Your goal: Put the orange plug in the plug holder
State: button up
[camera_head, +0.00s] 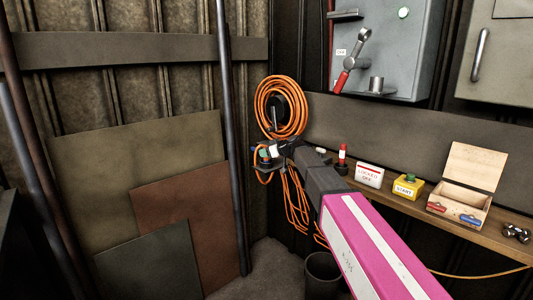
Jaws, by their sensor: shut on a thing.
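My arm reaches from the lower right toward the corner, and my gripper (273,151) is at its far end, just below a hung coil of orange cable. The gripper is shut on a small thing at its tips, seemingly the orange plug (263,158). The plug is tiny here and partly hidden, so its exact shape and tilt cannot be told. A small dark bracket (263,167) sits right at the gripper, seemingly the plug holder. I cannot tell whether the plug is inside it, touching it or apart from it. An orange cable loop hangs beside the bracket.
The orange cable coil (281,107) hangs on the wall, with loose strands below. A wooden shelf (480,236) carries a red-topped item (342,158), a LOCKED OFF sign (369,175), a yellow START box (408,187) and an open wooden box (459,209). A dark bin (321,272) stands below.

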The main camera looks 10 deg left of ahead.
jog(key=o, duration=1)
jog(key=shift+r, duration=0.1)
jog(key=v, duration=1.2)
